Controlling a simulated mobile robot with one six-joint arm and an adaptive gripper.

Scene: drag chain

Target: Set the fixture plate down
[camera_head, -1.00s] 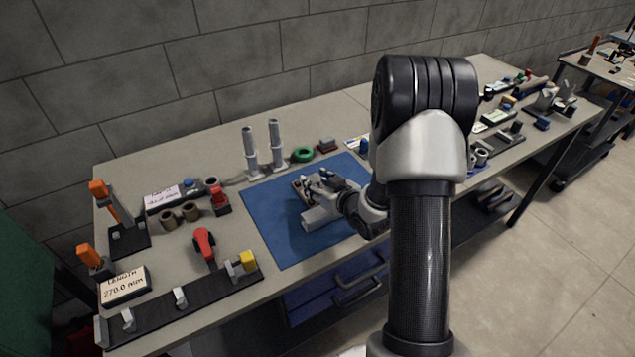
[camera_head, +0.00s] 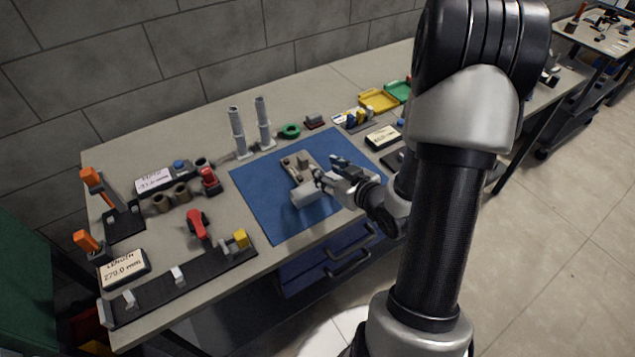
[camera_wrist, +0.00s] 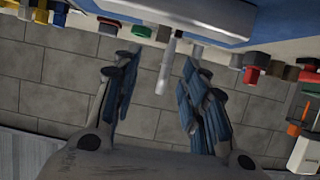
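The fixture plate (camera_head: 292,164), a small grey-brown plate with a grey block on it, appears to lie on the blue mat (camera_head: 265,205). A pale grey cylinder (camera_head: 309,193) lies at its near side. My gripper (camera_head: 328,175) is just right of the plate, low over the mat, and partly hides its right end. In the wrist view the two blue-padded fingers of my gripper (camera_wrist: 160,95) stand apart with nothing held between them. A pale grey body (camera_wrist: 185,18) crosses the top of that view, above the fingertips; I cannot tell which part it is.
Two upright grey posts (camera_head: 238,133) and a green ring (camera_head: 290,131) stand behind the mat. Red clamps, brown bushings and a dark rail (camera_head: 180,285) are at the left. Yellow (camera_head: 378,100) and green trays are at the back right. The mat's left part is clear.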

